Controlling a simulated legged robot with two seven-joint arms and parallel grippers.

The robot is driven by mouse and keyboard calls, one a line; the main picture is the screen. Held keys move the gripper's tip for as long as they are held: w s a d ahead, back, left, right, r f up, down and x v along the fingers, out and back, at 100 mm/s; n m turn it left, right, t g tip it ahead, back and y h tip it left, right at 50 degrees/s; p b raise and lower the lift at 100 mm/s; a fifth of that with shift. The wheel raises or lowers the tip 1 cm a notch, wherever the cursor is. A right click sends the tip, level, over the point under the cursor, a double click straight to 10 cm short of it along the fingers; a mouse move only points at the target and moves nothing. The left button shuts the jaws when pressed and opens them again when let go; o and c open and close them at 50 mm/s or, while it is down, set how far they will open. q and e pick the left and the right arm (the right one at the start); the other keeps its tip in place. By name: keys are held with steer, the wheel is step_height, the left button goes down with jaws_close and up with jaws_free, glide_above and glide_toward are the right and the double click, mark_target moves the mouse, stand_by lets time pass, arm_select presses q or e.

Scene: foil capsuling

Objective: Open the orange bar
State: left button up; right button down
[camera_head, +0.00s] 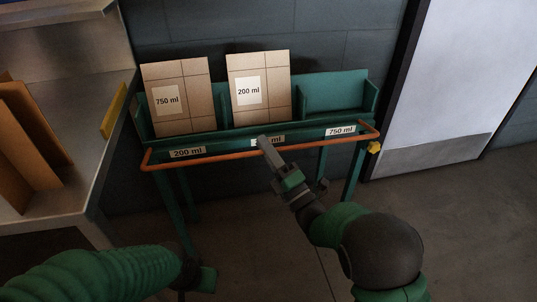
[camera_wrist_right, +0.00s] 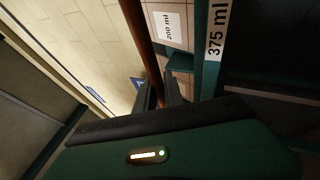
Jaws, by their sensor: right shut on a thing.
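The orange bar (camera_head: 215,154) runs along the front of the green rack (camera_head: 205,139), below its label strip, and bends back at both ends. My right gripper (camera_head: 264,143) is at the middle of the bar, shut on it. In the right wrist view the bar (camera_wrist_right: 139,30) runs down between the fingers of the right gripper (camera_wrist_right: 160,92). The gripper partly hides the middle rack label in the head view; it reads 375 ml in the wrist view (camera_wrist_right: 217,30). My left gripper (camera_head: 203,279) is low at the left, away from the rack; its fingers are unclear.
A 750 ml box (camera_head: 181,98) stands in the left compartment and a 200 ml box (camera_head: 262,92) in the middle one. The right compartment (camera_head: 333,95) looks empty. A yellow knob (camera_head: 374,148) is at the rack's right end. A metal table (camera_head: 75,145) stands at left.

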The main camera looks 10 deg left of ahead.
steer(key=shift+s+a, duration=0.4)
steer(key=shift+a, duration=0.05)
stand_by(0.9)
steer(key=c, duration=1.8)
jaws_free()
steer(key=o, duration=0.3)
steer(key=shift+s+r, duration=0.15)
steer(key=shift+o, duration=0.2)
steer(key=shift+w, duration=0.2)
steer(key=shift+d, duration=0.15)
